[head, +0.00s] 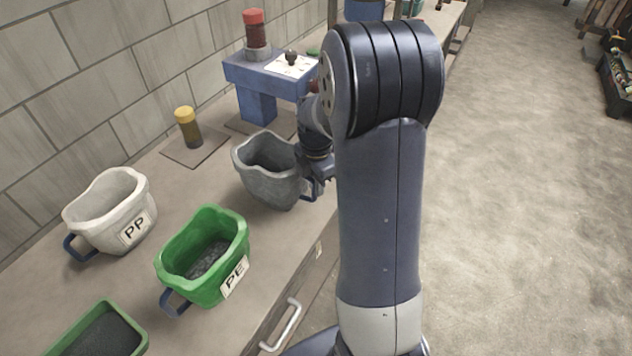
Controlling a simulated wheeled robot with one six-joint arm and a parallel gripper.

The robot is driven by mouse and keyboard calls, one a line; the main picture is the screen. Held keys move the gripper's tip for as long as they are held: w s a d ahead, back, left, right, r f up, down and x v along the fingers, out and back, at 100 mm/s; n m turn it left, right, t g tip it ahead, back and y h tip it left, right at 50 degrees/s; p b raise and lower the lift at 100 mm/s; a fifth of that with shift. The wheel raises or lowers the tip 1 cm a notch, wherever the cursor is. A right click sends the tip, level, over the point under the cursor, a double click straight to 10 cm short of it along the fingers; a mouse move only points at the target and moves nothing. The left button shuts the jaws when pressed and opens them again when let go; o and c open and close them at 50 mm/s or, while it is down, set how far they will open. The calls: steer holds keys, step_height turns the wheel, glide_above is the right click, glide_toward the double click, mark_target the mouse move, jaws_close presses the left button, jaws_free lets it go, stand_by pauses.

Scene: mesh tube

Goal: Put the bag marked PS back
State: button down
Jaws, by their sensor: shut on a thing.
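A grey open-topped bag (262,172) with a dark blue handle is at the right side of the bench, partly behind my arm. No PS mark shows on it from here. My gripper (314,186) is at its right side, shut on its handle; the fingertips are partly hidden by the arm. The grey bag looks upright and empty inside as far as I can see. I cannot tell whether its base touches the bench.
A white bag marked PP (108,215) and a green bag marked PE (205,262) with dark pieces inside stand left on the bench. A green tray (135,318) is at the front. A yellow-capped jar (187,128) and a blue stand (258,100) are behind.

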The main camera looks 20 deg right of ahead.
steer(key=shift+f, duration=0.15)
steer(key=c, duration=1.4)
jaws_free()
step_height(320, 180, up, 12)
steer(key=shift+r, duration=0.2)
